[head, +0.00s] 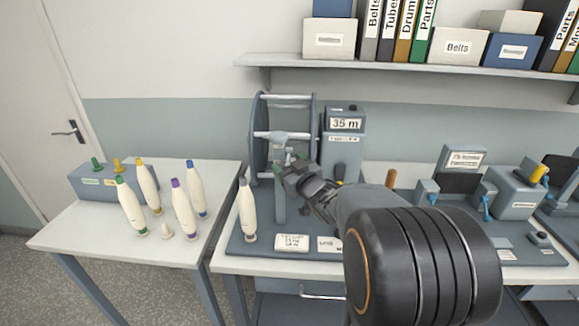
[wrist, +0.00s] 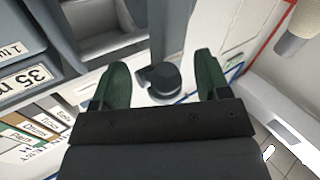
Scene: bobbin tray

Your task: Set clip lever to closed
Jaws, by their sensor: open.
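My gripper (head: 287,166) is at the winding machine on the right table, in front of its grey post (head: 280,205). In the wrist view its two green fingers (wrist: 161,68) are apart. A dark rounded knob (wrist: 163,82) shows between them, with a gap on each side; it may be the clip lever, but I cannot tell for sure. Whether it stands open or closed is not clear. In the head view the gripper and arm hide this spot. The machine's 35 m display (head: 345,124) stands just behind, and also shows in the wrist view (wrist: 25,80).
A bobbin (head: 247,212) with a grey tip stands left of the post. Several bobbins with coloured tips stand on the left table (head: 90,232). A reel frame (head: 258,140) rises behind my gripper. More devices (head: 515,192) stand right. A loaded shelf (head: 400,66) runs above.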

